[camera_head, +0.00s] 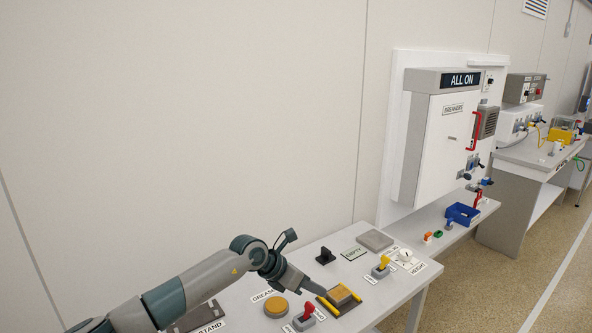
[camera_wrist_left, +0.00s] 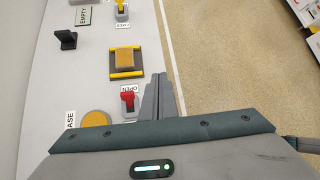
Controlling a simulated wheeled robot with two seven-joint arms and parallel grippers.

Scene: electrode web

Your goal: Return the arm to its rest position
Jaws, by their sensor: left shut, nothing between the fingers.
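My left arm comes in from the lower left in the head view. Its gripper (camera_head: 314,287) is over the white workbench (camera_head: 235,305), near the yellow-edged block (camera_head: 341,297). In the left wrist view the left gripper's fingers (camera_wrist_left: 160,95) are together with nothing between them. They point past the red-handled switch (camera_wrist_left: 129,99) along the bench's edge. The yellow-edged block also shows in the wrist view (camera_wrist_left: 126,62), apart from the fingers. My right gripper is in neither view.
A round tan disc (camera_head: 276,306), a red switch (camera_head: 305,316), a yellow switch (camera_head: 381,267) and a black bracket (camera_head: 325,256) stand on the bench. A breaker cabinet (camera_head: 428,150) with an "ALL ON" sign is behind. The floor (camera_head: 500,265) at right is clear.

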